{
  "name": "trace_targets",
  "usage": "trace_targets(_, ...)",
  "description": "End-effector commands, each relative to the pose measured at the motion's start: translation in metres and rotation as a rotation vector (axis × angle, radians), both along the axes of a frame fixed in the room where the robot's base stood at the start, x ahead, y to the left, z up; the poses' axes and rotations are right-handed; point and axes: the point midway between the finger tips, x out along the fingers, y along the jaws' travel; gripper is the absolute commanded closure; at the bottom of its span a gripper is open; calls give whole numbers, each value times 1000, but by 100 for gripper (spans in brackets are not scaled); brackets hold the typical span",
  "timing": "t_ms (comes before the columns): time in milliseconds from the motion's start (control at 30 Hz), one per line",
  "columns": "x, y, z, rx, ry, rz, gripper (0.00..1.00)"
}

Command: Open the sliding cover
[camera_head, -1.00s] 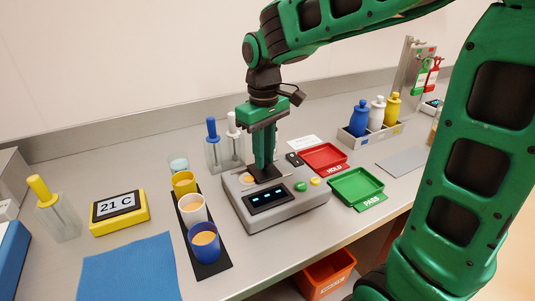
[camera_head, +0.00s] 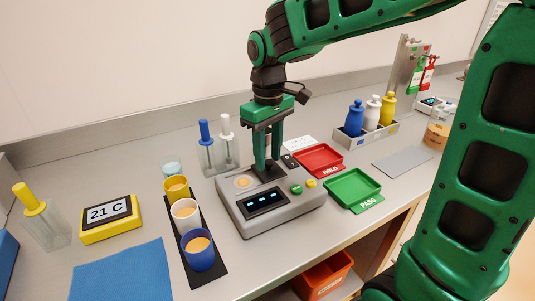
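The grey device (camera_head: 285,212) stands on the bench with a dark display, a green button and a yellow button. Its dark sliding cover (camera_head: 270,174) lies on top. To the left of the cover, a round opening with tan contents (camera_head: 242,182) is uncovered. My gripper (camera_head: 268,164) points straight down with its two green fingers at the cover. The fingers show a narrow gap higher up. Their tips and any handle between them are too small to make out, so I cannot tell whether they are shut on it.
Yellow, white and blue cups (camera_head: 197,250) stand on a black strip left of the device. A red HOLD tray (camera_head: 340,171) and a green PASS tray (camera_head: 376,202) are close on the right. Clear containers with blue and white tops (camera_head: 218,156) stand behind.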

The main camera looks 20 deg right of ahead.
Motion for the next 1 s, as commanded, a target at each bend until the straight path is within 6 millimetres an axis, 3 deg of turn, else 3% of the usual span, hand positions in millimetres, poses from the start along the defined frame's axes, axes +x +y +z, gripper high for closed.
trace_targets(167, 1, 0, 18, 0, -3, -1, 63)
trace_targets(600, 2, 0, 93, 1, -2, -1, 63)
trace_targets(1000, 2, 0, 106, 0, 1, 1, 63)
